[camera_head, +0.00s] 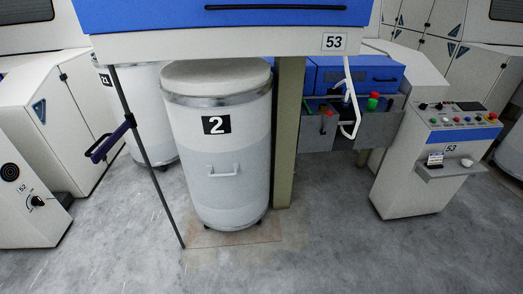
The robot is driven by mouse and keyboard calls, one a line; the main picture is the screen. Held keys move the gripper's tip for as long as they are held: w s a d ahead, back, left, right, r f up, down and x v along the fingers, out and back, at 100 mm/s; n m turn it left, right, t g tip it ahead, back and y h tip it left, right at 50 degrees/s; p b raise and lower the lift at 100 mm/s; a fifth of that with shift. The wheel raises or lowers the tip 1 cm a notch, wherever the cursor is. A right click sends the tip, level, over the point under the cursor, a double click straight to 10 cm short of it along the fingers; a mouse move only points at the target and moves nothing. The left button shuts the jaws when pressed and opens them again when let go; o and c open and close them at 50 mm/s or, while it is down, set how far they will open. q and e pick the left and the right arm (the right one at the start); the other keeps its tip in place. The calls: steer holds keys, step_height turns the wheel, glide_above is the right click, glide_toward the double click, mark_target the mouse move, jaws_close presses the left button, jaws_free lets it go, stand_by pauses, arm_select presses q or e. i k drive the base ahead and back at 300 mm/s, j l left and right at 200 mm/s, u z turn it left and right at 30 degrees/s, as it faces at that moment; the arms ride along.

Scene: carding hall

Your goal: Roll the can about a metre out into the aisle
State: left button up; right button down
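A tall white and grey can (205,168) marked "2" stands upright under the overhang of machine 53. It has a metal band near its top, a pale rounded top, a small handle on its front and dark casters at its base. It stands on a brownish floor patch (262,232). A second white can (148,115) stands behind it to the left, partly hidden. Neither of my grippers shows in the head view.
A thin dark pole (150,160) with a purple handle leans left of the can. A tan post (288,140) stands close on its right. A control console (430,165) marked 53 is further right. The grey aisle floor (330,250) in front is clear.

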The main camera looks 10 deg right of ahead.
mark_target(219, 110)
steer(key=i+l, duration=0.15)
steer(key=i, duration=0.4)
steer(key=i+l, duration=0.1)
steer(key=i, duration=0.45)
steer(key=i+l, duration=0.15)
steer(key=i, duration=0.4)
